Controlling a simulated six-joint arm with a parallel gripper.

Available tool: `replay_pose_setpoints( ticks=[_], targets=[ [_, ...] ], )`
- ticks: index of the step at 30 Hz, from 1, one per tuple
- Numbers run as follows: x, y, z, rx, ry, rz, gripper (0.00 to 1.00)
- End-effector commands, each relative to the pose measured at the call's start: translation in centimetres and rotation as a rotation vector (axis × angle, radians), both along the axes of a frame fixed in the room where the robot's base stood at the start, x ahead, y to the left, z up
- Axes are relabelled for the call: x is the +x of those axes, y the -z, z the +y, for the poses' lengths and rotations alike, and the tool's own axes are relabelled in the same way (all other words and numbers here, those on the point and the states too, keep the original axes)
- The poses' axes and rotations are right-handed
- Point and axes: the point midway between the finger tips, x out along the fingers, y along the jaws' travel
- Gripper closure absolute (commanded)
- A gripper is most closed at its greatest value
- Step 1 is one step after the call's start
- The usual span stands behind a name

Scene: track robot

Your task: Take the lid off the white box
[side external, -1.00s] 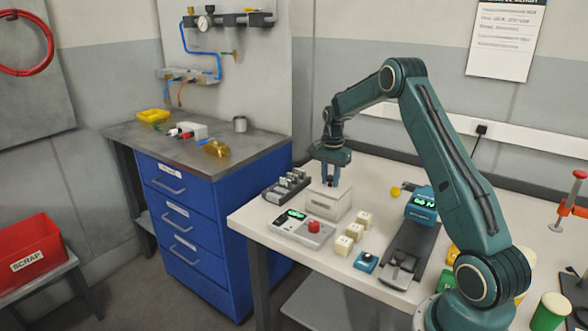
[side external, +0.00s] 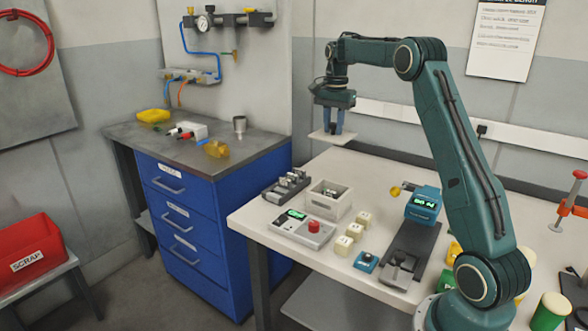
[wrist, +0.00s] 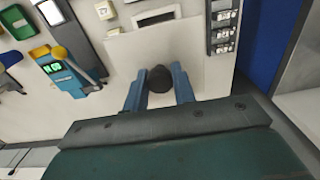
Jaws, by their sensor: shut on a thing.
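The white box (side external: 329,206) stands open on the white table, with small metallic parts showing inside. Its flat pale lid (side external: 333,137) hangs level in the air above the box. My gripper (side external: 333,127) is shut on the lid's knob and holds it well clear of the box. In the wrist view the dark round knob (wrist: 159,79) sits between the two blue fingers (wrist: 160,92), and the lid (wrist: 185,55) spreads below them, covering most of the box.
A control panel with a red button (side external: 313,226) stands in front of the box. A dark rack (side external: 286,187) is to its left, and several cream blocks (side external: 355,231) are to its right. A teal display device (side external: 423,205) stands farther right. The table behind the box is clear.

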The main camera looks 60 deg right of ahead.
Motion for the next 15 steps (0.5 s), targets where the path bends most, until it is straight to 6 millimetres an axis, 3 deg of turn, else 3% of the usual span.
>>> replay_pose_setpoints(
  ticks=[6, 15],
  targets=[
    [0.0, -1.8, 0.0, 0.000, 0.000, 0.000, 1.00],
    [0.0, -2.1, 0.0, 0.001, 0.000, 0.001, 1.00]
  ],
)
